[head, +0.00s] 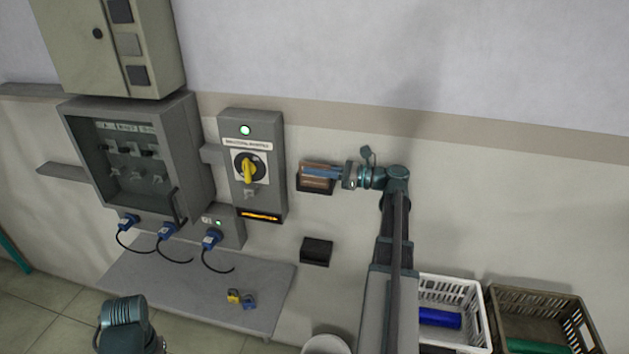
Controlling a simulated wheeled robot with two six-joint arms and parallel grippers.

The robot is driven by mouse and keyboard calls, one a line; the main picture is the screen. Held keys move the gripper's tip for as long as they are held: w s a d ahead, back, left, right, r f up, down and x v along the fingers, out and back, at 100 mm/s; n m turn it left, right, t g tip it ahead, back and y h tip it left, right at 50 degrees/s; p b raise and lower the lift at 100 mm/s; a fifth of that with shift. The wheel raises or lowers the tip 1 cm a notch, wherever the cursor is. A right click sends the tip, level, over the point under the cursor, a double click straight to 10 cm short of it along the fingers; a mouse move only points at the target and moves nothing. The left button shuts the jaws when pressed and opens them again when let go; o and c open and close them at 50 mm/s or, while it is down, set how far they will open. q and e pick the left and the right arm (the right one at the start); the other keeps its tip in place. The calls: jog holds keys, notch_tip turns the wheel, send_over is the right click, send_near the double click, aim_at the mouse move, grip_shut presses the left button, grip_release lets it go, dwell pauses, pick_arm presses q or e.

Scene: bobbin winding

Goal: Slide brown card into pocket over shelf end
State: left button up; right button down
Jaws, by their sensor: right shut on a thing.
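A brown card (317,168) is at the upper dark wall pocket (315,189), right of the grey switch box. Its lower part is hidden by the pocket or by my fingers; I cannot tell how deep it sits. My right gripper (322,172) reaches in from the right and is shut on the card. A second dark pocket (316,251) is on the wall lower down, near the right end of the grey shelf (190,295). No card shows in it. My left gripper is not in view; only a teal part of that arm shows at the bottom left.
The switch box (252,130) has a yellow rotary handle and a lit green lamp. Blue plugs with black cables hang left of it. Yellow and blue pieces (241,299) lie on the shelf. A white crate (449,290) and a brown crate (540,305) stand at lower right.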

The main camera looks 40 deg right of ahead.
jog(key=shift+f, duration=0.3)
jog(key=c, duration=1.5)
grip_release()
jog(key=shift+f, duration=0.25)
jog(key=o, duration=0.5)
jog(key=shift+r, duration=0.1)
jog(key=v, duration=1.4)
jog(key=shift+w+d, duration=0.2)
jog(key=shift+w, duration=0.05)
